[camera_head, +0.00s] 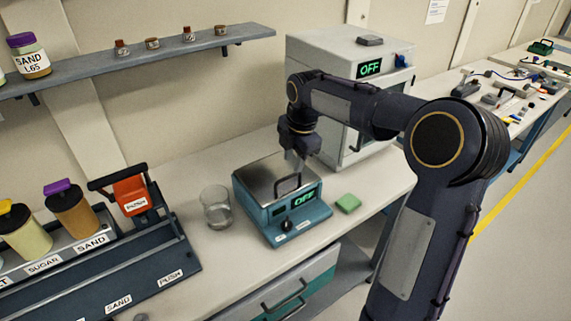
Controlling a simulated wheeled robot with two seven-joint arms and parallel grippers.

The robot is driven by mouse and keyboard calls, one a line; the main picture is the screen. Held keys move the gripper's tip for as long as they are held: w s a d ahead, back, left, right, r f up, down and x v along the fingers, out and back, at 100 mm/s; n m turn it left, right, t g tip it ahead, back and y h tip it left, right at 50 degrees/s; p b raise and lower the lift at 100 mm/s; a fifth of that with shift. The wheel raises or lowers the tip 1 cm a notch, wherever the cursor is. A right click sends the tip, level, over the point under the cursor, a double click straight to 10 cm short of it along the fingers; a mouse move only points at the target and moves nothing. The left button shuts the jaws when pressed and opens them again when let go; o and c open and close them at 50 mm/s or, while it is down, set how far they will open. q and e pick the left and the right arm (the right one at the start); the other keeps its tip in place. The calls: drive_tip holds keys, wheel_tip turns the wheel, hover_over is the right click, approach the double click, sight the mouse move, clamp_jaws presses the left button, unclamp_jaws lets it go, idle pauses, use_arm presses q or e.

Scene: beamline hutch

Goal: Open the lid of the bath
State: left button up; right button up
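My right gripper (296,165) points down just above the lid, close behind the handle. The fingers are small and partly hidden by the wrist, so I cannot tell whether they are open or touch the handle. My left gripper is not in view.
A glass beaker (217,208) stands left of the bath, and a green sponge (348,203) lies to its right. A white oven (338,75) reading OFF stands behind. Labelled dispensers (74,211) and a press (133,195) occupy the left. A shelf (150,58) runs above.

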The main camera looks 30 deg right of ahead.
sight(291, 175)
drive_tip(key=f, duration=0.2)
drive_tip(key=w+f, duration=0.1)
drive_tip(key=f, duration=0.2)
drive_tip(key=shift+c, duration=0.2)
clamp_jaws()
